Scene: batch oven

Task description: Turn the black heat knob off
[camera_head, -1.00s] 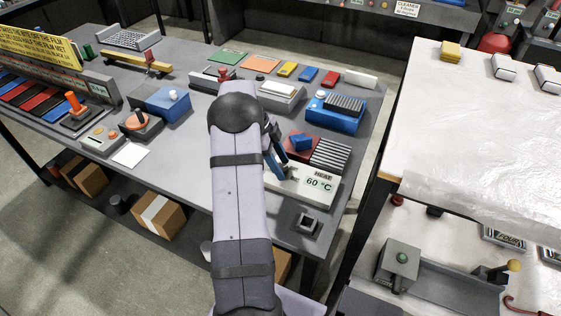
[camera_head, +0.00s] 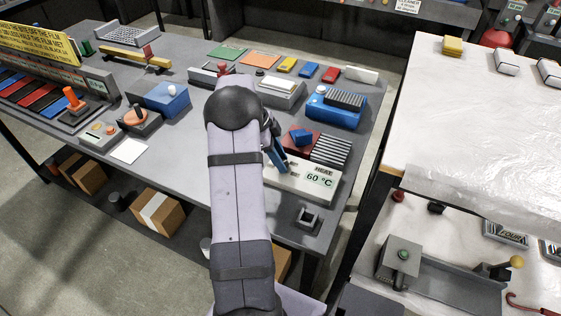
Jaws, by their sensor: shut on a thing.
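The white heat panel (camera_head: 293,184) sits near the front right of the grey bench, with a "HEAT" label and a display (camera_head: 320,178) reading 60 °C. My gripper (camera_head: 281,168) reaches down to the left part of this panel, its blue fingers close together and shut on the black heat knob. The knob is hidden behind the fingers and my arm, so its angle cannot be seen.
A red block with a blue piece (camera_head: 300,137) and a dark ribbed block (camera_head: 331,151) stand right behind the panel. A blue box (camera_head: 335,111) is further back.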

